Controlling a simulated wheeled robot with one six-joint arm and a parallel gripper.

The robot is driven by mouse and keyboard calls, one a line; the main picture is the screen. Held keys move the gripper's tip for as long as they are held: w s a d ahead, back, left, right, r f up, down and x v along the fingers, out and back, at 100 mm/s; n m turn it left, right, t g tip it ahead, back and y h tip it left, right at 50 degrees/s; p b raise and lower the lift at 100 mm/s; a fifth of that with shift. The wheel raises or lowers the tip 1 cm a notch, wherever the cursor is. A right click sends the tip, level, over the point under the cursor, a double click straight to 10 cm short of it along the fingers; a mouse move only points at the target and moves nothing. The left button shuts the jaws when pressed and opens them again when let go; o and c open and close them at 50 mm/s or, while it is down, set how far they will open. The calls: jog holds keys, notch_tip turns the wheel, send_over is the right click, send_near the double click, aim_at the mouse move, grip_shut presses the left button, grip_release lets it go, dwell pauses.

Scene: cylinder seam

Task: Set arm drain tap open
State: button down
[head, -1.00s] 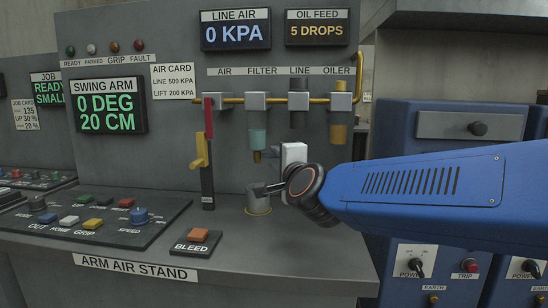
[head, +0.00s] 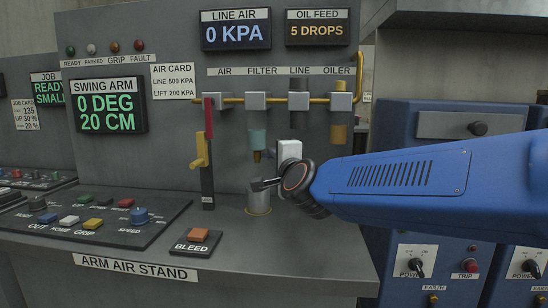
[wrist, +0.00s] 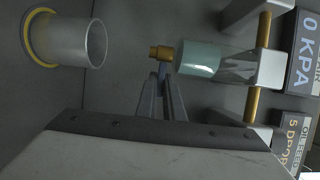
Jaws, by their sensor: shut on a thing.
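The arm drain tap (head: 257,156) is a small brass piece under the greenish bowl of the air filter (head: 257,139). It also shows in the wrist view (wrist: 160,52), where a slim blue-grey piece stands by it between the fingers. My gripper (head: 258,185) comes in from the right, in front of the stand. In the wrist view its fingers (wrist: 162,78) are close together at the tap, shut on that slim piece, which looks like the tap's lever. The fingers hide part of it, and I cannot tell its angle.
A grey cup with a yellow base ring (head: 258,202) stands below the tap, also in the wrist view (wrist: 75,42). A yellow-handled lever (head: 200,152) stands left of it. The BLEED button (head: 198,236) is in front. The line air display (head: 235,30) reads 0 KPA.

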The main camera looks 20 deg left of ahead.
jog(key=shift+s+m+h, duration=0.2)
jog(key=shift+m+h, duration=0.1)
jog(key=shift+h, duration=0.1)
jog(key=shift+s+a+f+m+t+h, duration=0.1)
jog(key=shift+s+m+t+h, duration=0.2)
jog(key=shift+m+t+h, duration=0.5)
jog(key=shift+s+m+t+h, duration=0.25)
jog(key=shift+m+h, duration=0.35)
jog(key=shift+h, duration=0.6)
jog(key=shift+s+a+f+m+t+h, duration=0.1)
jog(key=shift+s+m+t+h, duration=0.3)
jog(key=shift+m+h, duration=0.45)
jog(key=m+h, duration=0.1)
jog(key=h, duration=0.2)
jog(key=s+m+h, duration=0.1)
jog(key=m+h, duration=0.1)
jog(key=h, duration=0.1)
jog(key=m+h, duration=0.2)
jog(key=h, duration=0.1)
jog(key=shift+s+a+r, duration=0.1)
jog(key=shift+s+a, duration=0.2)
jog(key=shift+s, duration=0.05)
jog(key=shift+m, duration=0.25)
jog(key=c, duration=1.9)
grip_release()
jog(key=shift+o, duration=0.2)
jog(key=shift+s, duration=0.1)
jog(key=v, duration=1.7)
jog(key=shift+a+r, duration=0.2)
jog(key=shift+a, duration=0.05)
